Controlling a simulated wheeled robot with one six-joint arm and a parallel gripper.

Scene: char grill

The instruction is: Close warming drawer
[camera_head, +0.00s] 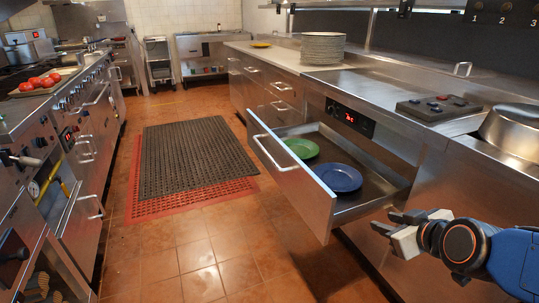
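The warming drawer (293,193) is pulled well out from the right-hand counter, below a control panel with a red display. A green plate (301,148) and a blue plate (338,178) lie inside it. Its bar handle (272,154) is on the outer face of the front panel, on the left side. My gripper (386,224) is at the lower right, in front of the drawer's near side. It appears apart from the drawer. Its fingers point left with a gap between the tips, and nothing shows between them.
Floor mats (195,160) lie in the aisle left of the drawer. A range with tomatoes (40,82) stands along the left. A plate stack (323,48) and a metal pot (512,132) stand on the right counter. The tiled floor (215,262) before the drawer is clear.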

